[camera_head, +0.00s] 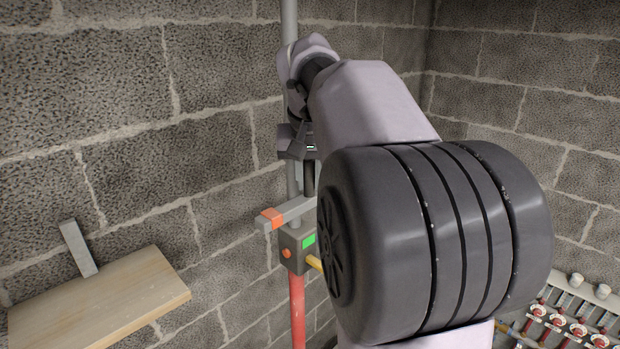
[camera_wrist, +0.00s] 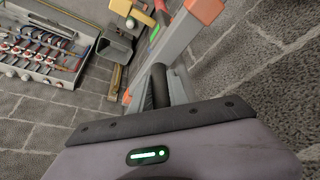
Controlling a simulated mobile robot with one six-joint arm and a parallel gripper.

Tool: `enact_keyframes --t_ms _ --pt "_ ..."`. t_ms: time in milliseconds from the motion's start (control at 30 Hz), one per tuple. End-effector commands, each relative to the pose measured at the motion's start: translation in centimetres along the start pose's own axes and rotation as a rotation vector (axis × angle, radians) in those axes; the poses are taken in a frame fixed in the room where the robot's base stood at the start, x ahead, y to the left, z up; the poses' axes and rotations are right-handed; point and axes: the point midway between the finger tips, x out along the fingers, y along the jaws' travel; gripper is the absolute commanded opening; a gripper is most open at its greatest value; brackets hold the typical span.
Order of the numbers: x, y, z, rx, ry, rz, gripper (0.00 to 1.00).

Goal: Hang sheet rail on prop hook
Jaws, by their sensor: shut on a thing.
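The sheet rail (camera_head: 295,210) is a grey bar with an orange band near its left end. My gripper (camera_head: 307,178) is shut on it from above, with the dark fingers partly hidden by my arm. In the wrist view the rail (camera_wrist: 176,42) slants across the top, with orange at both ends, beside a dark finger (camera_wrist: 160,86). The prop (camera_head: 297,305) is an upright pole, red below and grey above. Its dark grey housing (camera_head: 292,258) carries a green patch and an orange knob, just below the rail. A yellow piece (camera_head: 315,262) juts right; I cannot tell whether it is the hook. Contact between rail and prop is unclear.
A wooden shelf (camera_head: 100,305) with a grey upright piece (camera_head: 78,248) is at lower left. Block walls stand close behind the prop.

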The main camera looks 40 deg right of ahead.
Motion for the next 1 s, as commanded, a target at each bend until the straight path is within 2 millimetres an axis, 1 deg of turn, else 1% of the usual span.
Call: enact_keyframes --t_ms 33,67,100,167,200,467,567,667,867,1000 --pt "0.6 -0.1 0.4 0.002 -0.016 -0.001 0.0" --pt "0.6 -0.1 0.4 0.002 -0.017 -0.001 0.0" --pt "0.6 -0.1 0.4 0.002 -0.017 -0.001 0.27" --pt "0.7 -0.1 0.5 0.002 -0.018 -0.001 0.39" --pt "0.7 -0.1 0.5 0.002 -0.019 -0.001 0.46" --pt "0.8 -0.1 0.5 0.003 -0.021 -0.001 0.46" --pt "0.3 -0.1 0.5 0.003 -0.021 -0.001 0.46" --pt "-1.2 -0.1 0.3 0.003 -0.015 -0.001 0.46" --pt "-6.0 0.0 0.2 0.002 -0.006 -0.001 0.46" --pt "-9.7 0.1 0.1 0.002 -0.002 -0.002 0.46"
